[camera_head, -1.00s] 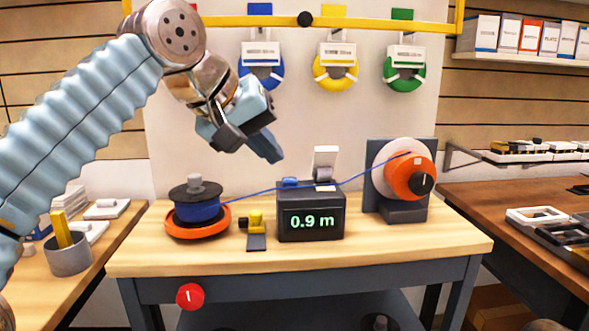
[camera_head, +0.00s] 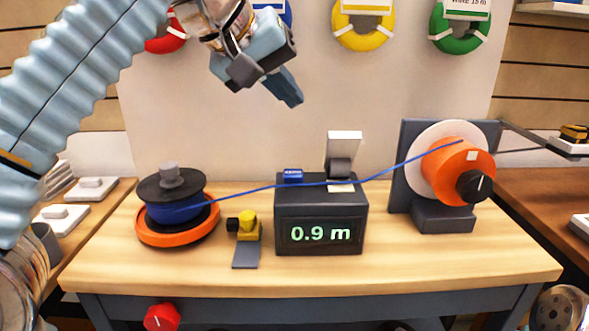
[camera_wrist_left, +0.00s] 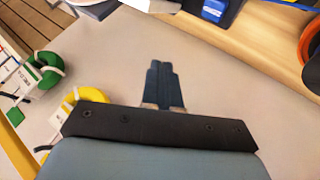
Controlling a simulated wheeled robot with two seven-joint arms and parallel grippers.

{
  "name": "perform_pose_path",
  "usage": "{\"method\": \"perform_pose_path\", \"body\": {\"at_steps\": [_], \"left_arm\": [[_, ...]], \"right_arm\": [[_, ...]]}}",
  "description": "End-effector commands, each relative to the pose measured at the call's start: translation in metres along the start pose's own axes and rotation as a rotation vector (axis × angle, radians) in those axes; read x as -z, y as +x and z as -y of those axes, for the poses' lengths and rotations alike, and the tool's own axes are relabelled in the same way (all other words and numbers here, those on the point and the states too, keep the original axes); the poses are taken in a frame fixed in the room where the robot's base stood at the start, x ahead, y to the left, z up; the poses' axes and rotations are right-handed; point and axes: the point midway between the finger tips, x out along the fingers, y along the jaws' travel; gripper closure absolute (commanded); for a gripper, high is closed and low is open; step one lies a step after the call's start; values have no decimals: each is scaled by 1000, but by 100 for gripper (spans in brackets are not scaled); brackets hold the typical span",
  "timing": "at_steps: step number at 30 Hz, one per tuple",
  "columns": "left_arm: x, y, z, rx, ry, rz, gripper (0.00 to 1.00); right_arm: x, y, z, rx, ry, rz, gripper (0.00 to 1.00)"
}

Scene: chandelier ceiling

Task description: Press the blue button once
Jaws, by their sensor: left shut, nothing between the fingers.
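The blue button (camera_head: 292,176) sits on top of the dark box with a green "0.9 m" display (camera_head: 320,234), near its back left. It also shows at the top of the left wrist view (camera_wrist_left: 214,9). My left gripper (camera_head: 290,98) is shut and empty. It hangs in the air well above the button, with its fingertips pointing down and to the right. The shut fingers show in the left wrist view (camera_wrist_left: 160,84), apart from the button. My right gripper is not in view.
A blue wire (camera_head: 250,190) runs from the left spool (camera_head: 176,210) across the box to the orange reel (camera_head: 450,172). A small yellow and black tool (camera_head: 247,232) stands left of the box. Wire coils hang on the back panel.

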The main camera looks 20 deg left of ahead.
Motion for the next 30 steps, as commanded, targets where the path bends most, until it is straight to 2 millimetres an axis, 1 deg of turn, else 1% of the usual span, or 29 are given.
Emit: {"method": "perform_pose_path", "body": {"at_steps": [5, 11, 12, 13, 15, 18, 24, 30], "left_arm": [[-5, 7, 6, 3, 0, 1, 100], [-19, 25, 20, 3, -1, 1, 100], [-24, 31, 24, 3, -1, 1, 100], [-28, 38, 28, 1, -1, 0, 100], [-33, 45, 33, 1, -1, 0, 100], [-38, 52, 38, 1, -1, 0, 100], [-44, 60, 44, 0, 0, 0, 100], [-44, 61, 45, 0, 0, 0, 100]], "right_arm": [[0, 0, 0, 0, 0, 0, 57], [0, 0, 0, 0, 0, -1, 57], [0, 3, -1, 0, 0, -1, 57], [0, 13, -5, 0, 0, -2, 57], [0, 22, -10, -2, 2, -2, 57], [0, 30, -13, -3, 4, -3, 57], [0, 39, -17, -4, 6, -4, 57], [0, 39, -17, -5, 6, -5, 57]]}}
